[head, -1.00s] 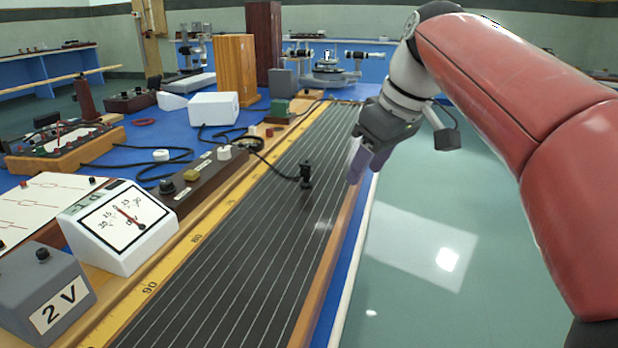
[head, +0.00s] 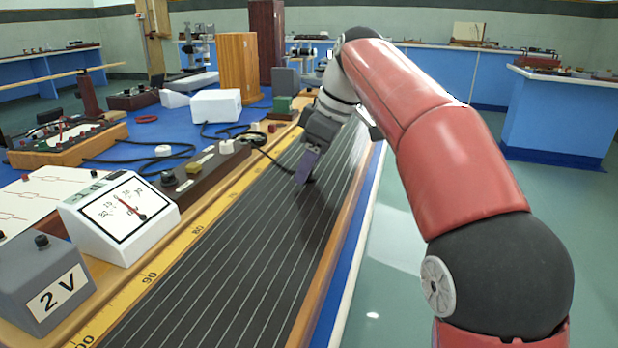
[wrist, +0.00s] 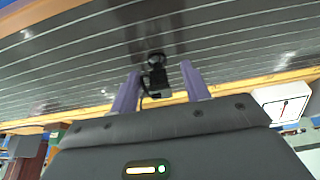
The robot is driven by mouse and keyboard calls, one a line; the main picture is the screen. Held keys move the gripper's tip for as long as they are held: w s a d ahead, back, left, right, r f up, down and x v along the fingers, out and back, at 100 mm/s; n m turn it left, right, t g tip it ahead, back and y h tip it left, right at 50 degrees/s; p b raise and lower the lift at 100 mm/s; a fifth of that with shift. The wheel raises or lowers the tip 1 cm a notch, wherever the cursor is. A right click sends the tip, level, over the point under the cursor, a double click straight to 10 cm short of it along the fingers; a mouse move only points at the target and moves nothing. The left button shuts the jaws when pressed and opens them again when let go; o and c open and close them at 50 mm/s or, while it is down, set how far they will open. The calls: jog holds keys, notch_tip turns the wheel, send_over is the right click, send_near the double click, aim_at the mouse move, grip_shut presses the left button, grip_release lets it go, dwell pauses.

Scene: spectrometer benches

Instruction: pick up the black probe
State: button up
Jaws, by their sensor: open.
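The black probe (wrist: 156,76) stands on the dark wire board (head: 262,240), with its black cable running off toward the box with knobs. In the wrist view it shows between the two purple fingers of my gripper (wrist: 162,84), with a gap on either side. The gripper is open, and I see no contact with the probe. In the head view my gripper (head: 306,168) is over the far middle of the board, and its fingers hide most of the probe.
A yellow scale (head: 190,240) runs along the board's left side. Left of it stand a white meter (head: 118,217), a grey 2 V box (head: 42,285) and a brown box with knobs (head: 205,172). The board's near part is clear.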

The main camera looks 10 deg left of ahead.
jog(key=shift+a+f, duration=0.1)
jog(key=shift+f, duration=0.15)
grip_shut()
jog(key=shift+r, duration=0.1)
